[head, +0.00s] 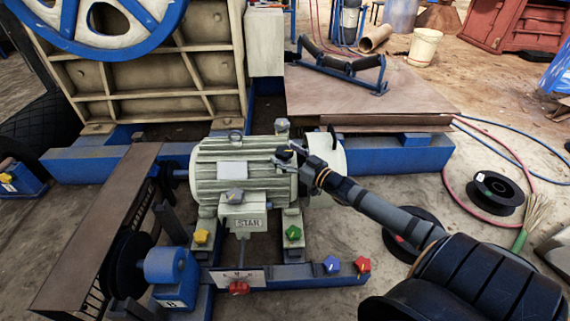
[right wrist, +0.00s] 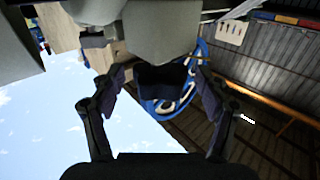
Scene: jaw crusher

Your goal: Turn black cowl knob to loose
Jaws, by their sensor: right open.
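The grey finned motor (head: 215,172) stands in the middle of the head view, with its smooth rounded cowl (head: 334,160) at the right end. My right gripper (head: 288,154) reaches in from the right, across the motor's right part. A dark knob-like piece shows at its fingertips, largely hidden in the head view. In the right wrist view the two fingers are spread, and a dark blocky piece (right wrist: 160,80), likely the black knob, sits between them. Gaps seem to show beside it; I cannot tell whether they touch it. My left gripper is not in view.
Yellow (head: 201,237), green (head: 293,233), blue (head: 331,265) and red (head: 362,265) knobs sit around the motor's base. The blue flywheel (head: 105,25) stands behind at the left. A black cable spool (head: 495,192) lies on the floor at right.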

